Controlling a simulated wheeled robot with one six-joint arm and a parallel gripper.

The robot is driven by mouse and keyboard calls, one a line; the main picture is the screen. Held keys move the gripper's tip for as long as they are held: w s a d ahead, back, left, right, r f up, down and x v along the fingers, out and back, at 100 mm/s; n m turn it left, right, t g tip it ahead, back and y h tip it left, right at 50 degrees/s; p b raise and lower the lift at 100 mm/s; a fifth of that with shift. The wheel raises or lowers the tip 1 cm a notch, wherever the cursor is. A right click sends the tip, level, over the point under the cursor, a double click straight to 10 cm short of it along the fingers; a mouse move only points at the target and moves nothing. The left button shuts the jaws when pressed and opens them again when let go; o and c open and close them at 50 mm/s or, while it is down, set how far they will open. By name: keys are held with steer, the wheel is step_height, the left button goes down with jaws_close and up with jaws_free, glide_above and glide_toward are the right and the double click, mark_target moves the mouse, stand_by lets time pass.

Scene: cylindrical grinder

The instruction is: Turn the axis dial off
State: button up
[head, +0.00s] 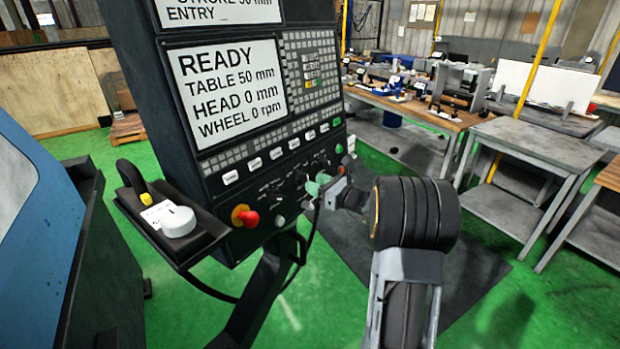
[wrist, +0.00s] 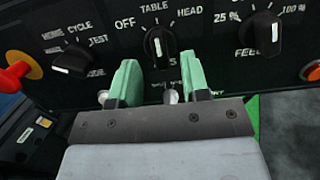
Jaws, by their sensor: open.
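The axis dial (wrist: 157,44) is a black knob with a white mark, in the upper middle of the wrist view, under the labels OFF, TABLE and HEAD. Its white mark points roughly up, towards TABLE; OFF is to the upper left. My gripper (wrist: 158,62) has two green fingers, apart, one below left and one below right of the dial. I cannot tell whether they touch it. In the head view my gripper (head: 314,187) is at the lower right of the control panel (head: 262,178) and hides the dial there.
A mode dial (wrist: 75,59) is left of the axis dial and a feed dial (wrist: 262,30) is right. A red button (head: 248,217) sticks out at the panel's lower left. The screen (head: 228,90) reads READY, table 50 mm. A grey table (head: 535,140) stands at right.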

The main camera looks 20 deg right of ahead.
mark_target(303, 179)
steer(key=shift+x, duration=1.45)
jaws_close()
